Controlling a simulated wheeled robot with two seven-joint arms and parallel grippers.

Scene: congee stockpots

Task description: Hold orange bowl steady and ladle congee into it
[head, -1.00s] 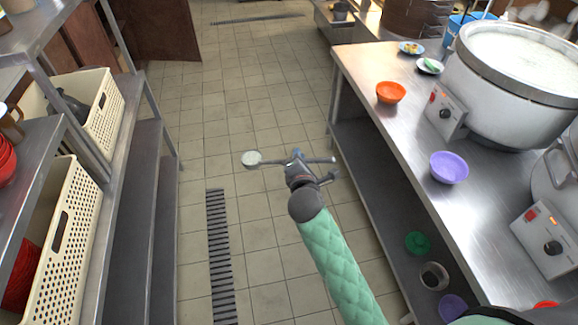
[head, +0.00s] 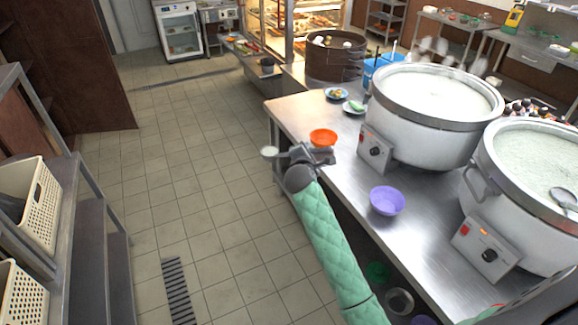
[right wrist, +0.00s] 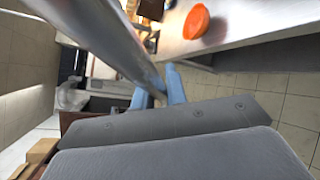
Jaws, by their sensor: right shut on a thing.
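The orange bowl (head: 323,137) stands upright on the steel counter near its left edge; it also shows at the top of the right wrist view (right wrist: 195,22). My right gripper (head: 303,154) is shut on a ladle (head: 269,152), whose pale round cup points left over the floor. In the head view the gripper overlaps the area just below the bowl; I see no contact. The ladle's metal handle (right wrist: 110,45) crosses the right wrist view between the blue fingers (right wrist: 158,92). Whether the cup holds congee is unclear. Two large stockpots (head: 420,140) (head: 510,215) hold pale congee. My left gripper is out of view.
A purple bowl (head: 387,200) sits on the counter before the pots. Small plates (head: 338,94) and a bamboo steamer (head: 335,55) stand farther back. Another ladle (head: 563,198) rests in the right pot. Shelving with cream baskets (head: 30,200) stands left; the tiled floor between is clear.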

